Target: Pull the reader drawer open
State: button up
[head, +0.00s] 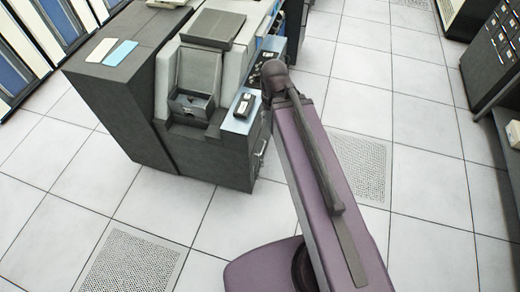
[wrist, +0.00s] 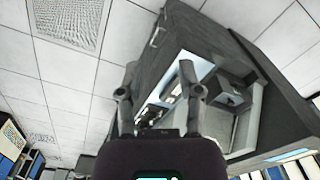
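The card reader (head: 205,150) is a dark grey cabinet with a lighter top unit and hopper, left of my arm in the head view. A small metal handle (head: 261,150) is on its right-hand face, low down. A handle also shows in the wrist view (wrist: 157,36), beyond the fingertips. The drawer front (head: 257,165) around it looks flush with the cabinet, seen at a steep angle. My gripper (wrist: 158,72) has its fingers spread and nothing between them. It is apart from the handle. In the head view my arm hides the gripper.
A small black-and-white device (head: 243,105) sits on a blue ledge of the reader. White and blue cards (head: 120,52) lie on the cabinet top. Tiled floor (head: 430,190) is clear right of my arm. A dark rack (head: 495,55) stands at the far right.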

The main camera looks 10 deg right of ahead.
jog(key=w+d+f+m+t+y+b, duration=0.1)
jog(key=w+f+y+b, duration=0.2)
jog(key=f+b, duration=0.85)
jog(key=w+d+f+m+t+y+b, duration=0.15)
jog(key=w+f+b, duration=0.25)
jog(key=f+b, duration=0.75)
jog(key=w+d+f+m+y+b, duration=0.1)
jog(key=w+f+y+b, duration=0.25)
jog(key=f+b, duration=0.85)
jog(key=w+d+f+m+t+y+b, duration=0.1)
jog(key=d+f+b, duration=0.5)
jog(key=b, duration=1)
jog(key=w+d+f+m+t+y+b, duration=0.1)
jog(key=w+d+f+t+y+b, duration=0.3)
jog(key=f+b, duration=0.8)
jog(key=shift+w+d+b, duration=0.85)
jog(key=shift+d+b, duration=0.1)
jog(key=shift+b, duration=1.15)
jog(key=shift+a+m, duration=0.1)
jog(key=shift+m, duration=0.15)
jog(key=b+x, duration=0.1)
jog(key=x, duration=0.3)
jog(key=b+x, duration=0.1)
jog(key=x, duration=0.8)
jog(key=shift+w+a+r+b, duration=0.2)
jog(key=shift+w+a+b, duration=0.1)
jog(key=shift+b, duration=0.1)
jog(key=shift+c, duration=0.2)
grip_shut()
